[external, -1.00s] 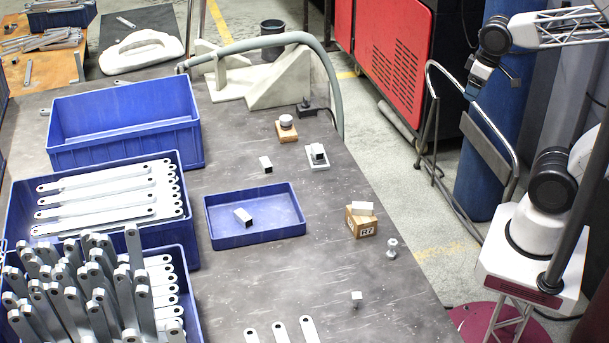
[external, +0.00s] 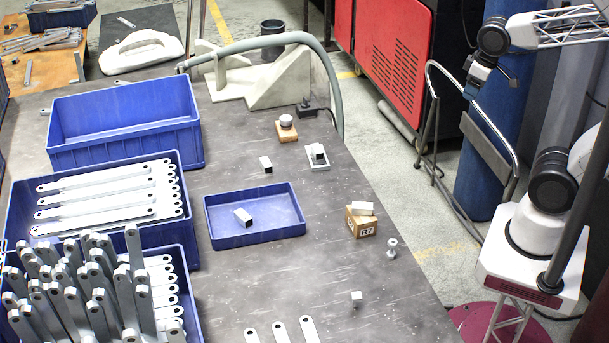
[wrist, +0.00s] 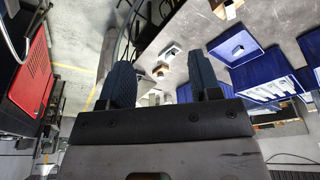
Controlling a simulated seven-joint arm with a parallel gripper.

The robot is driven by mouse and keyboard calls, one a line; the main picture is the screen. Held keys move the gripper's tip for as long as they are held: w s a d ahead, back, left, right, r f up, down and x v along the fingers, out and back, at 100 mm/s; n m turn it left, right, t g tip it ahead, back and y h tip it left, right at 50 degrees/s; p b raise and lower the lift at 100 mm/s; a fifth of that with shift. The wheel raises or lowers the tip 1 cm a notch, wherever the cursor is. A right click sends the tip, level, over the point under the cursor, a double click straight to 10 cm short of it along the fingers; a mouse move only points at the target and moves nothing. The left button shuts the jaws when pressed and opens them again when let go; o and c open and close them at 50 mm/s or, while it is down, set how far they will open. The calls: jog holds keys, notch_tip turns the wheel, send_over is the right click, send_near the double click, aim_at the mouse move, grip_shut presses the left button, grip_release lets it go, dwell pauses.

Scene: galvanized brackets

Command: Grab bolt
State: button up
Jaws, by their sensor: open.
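A small grey metal piece that looks like the bolt (external: 391,248) stands upright near the right edge of the dark table in the external view, just right of a small cardboard box. My gripper (external: 472,92) hangs high beyond the table's right edge in the external view, well apart from the bolt. In the wrist view my gripper (wrist: 163,78) shows two dark fingers spread wide with nothing between them. I cannot pick out the bolt for sure in the wrist view.
A shallow blue tray (external: 285,233) holds a square metal tube (external: 243,217). The cardboard box (external: 358,227) carries a pale block. A small block (external: 356,296) lies nearer the front. Blue bins (external: 110,160) of brackets fill the left. A metal rail (external: 430,110) stands right of the table.

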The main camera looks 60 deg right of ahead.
jog(key=w+a+f+n, duration=0.3)
jog(key=w+a+f, duration=0.3)
jog(key=w, duration=0.1)
jog(key=n+g, duration=0.3)
jog(key=n, duration=0.4)
send_near(391, 253)
jog(key=shift+d, duration=0.45)
jog(key=shift+a+f, duration=0.3)
jog(key=shift+f, duration=0.15)
jog(key=shift+f, duration=1.25)
jog(key=shift+s+f, duration=0.1)
jog(key=shift+f, duration=0.05)
jog(key=shift+d+f, duration=0.15)
jog(key=shift+f, duration=2.3)
